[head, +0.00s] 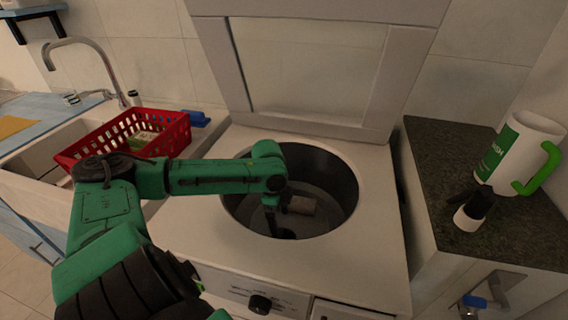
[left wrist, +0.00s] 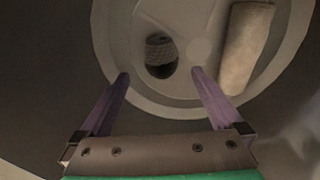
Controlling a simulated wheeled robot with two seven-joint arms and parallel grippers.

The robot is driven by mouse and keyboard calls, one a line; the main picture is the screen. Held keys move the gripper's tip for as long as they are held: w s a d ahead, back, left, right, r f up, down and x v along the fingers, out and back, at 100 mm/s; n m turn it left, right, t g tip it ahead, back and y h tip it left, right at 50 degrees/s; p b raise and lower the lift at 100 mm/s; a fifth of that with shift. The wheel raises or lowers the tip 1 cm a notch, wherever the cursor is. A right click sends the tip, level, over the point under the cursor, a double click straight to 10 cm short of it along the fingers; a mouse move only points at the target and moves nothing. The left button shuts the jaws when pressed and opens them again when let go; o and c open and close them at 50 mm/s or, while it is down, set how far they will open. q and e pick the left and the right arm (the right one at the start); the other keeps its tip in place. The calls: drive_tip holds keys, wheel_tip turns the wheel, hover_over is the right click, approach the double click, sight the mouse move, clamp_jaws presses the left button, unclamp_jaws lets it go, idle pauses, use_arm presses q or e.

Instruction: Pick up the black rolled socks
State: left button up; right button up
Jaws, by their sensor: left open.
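The black rolled socks (left wrist: 161,58) lie on the pale floor of the round drum in the left wrist view, dark with a lighter textured patch. In that view they appear beyond and between the fingertips of my left gripper (left wrist: 160,73), which is open and empty. In the head view my left gripper (head: 273,222) reaches down into the open drum (head: 335,170). A small dark shape beside its tip there cannot be told apart clearly as socks or gripper. My right gripper is not in view.
The raised lid (head: 310,70) stands behind. A red basket (head: 170,122) is at left; a white-green mug (head: 520,150) stands on the right counter.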

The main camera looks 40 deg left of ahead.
sight(283, 231)
use_arm(q)
drive_tip(key=f, duration=0.5)
drive_tip(key=f+b, duration=0.1)
drive_tip(key=f, duration=0.1)
drive_tip(key=shift+w+d+f, duration=0.25)
drive_tip(key=shift+d+f, duration=0.15)
drive_tip(key=c, duration=1.3)
drive_tip(key=shift+r, duration=0.15)
